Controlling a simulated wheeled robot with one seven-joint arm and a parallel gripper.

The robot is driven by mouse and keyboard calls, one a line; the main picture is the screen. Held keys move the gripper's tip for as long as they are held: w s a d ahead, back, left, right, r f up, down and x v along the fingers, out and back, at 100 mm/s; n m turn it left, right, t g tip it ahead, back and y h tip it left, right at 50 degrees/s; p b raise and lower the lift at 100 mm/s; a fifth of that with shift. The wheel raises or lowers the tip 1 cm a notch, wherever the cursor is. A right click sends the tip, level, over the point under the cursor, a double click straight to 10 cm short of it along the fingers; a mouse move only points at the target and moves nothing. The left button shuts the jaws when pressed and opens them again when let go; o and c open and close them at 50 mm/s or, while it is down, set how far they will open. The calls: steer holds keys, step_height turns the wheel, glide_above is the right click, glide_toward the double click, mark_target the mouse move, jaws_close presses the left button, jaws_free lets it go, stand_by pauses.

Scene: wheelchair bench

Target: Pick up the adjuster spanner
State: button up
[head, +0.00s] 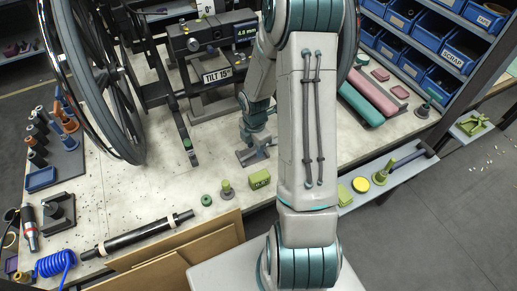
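I cannot pick out the adjuster spanner with certainty in the head view; my arm covers part of the bench. My gripper (256,153) is low over the middle of the bench, left of my large forearm link and right of the wheelchair frame. It looks small and is partly merged with my wrist, so its fingers and anything between them cannot be made out. A dark bar with a green end (186,143) stands left of it. A dark rod beside an olive cylinder (411,158) lies on the side shelf at right; I cannot tell what either is.
A wheelchair wheel (96,80) and a tilt gauge block (212,38) stand at the back left. A green block (260,179) and a small post (227,189) are in front of my gripper. A black tube (138,235) lies front left. Blue bins (440,82) line the right.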

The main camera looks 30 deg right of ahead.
mark_target(255, 151)
steer(key=shift+f, duration=0.25)
jaws_close()
step_height(255, 151, up, 10)
stand_by(0.6)
